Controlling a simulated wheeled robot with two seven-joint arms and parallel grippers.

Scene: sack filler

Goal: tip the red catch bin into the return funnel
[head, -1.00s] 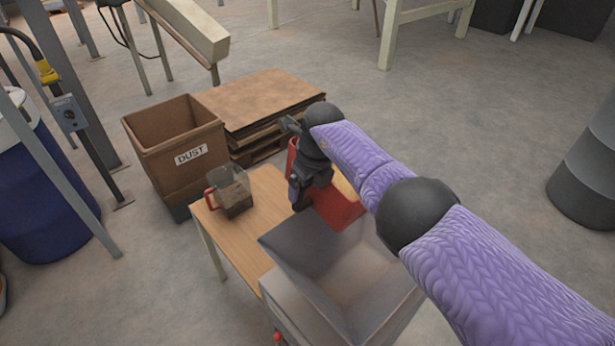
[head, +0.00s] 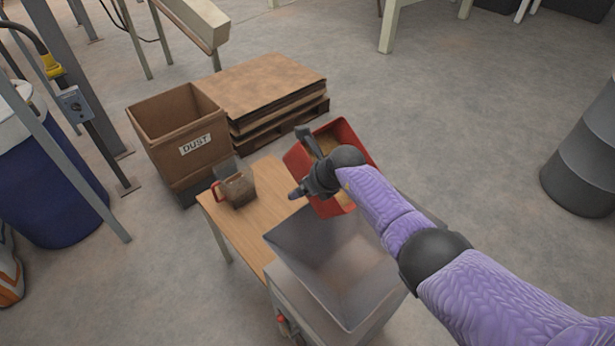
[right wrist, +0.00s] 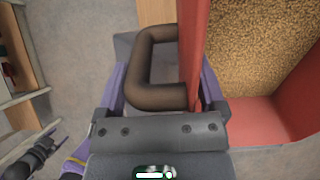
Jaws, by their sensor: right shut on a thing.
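The red catch bin (head: 295,160) is at the far edge of the grey return funnel (head: 295,240), tilted, with tan grain inside. My right gripper (head: 303,190) is at the bin's near left side. In the right wrist view, its jaws (right wrist: 160,100) are shut on the bin's dark loop handle (right wrist: 145,70), beside the red wall (right wrist: 192,50). Grain (right wrist: 260,50) shows in the bin there. The forearm hides part of the bin in the head view. The visible inside of the funnel looks empty.
A wooden table (head: 255,215) beside the funnel holds a clear jug (head: 238,190) with a red handle and brown contents. Behind it stand a brown DUST bin (head: 165,150) and stacked boards on a pallet (head: 262,85). A grey drum (head: 585,150) stands right; floor between is clear.

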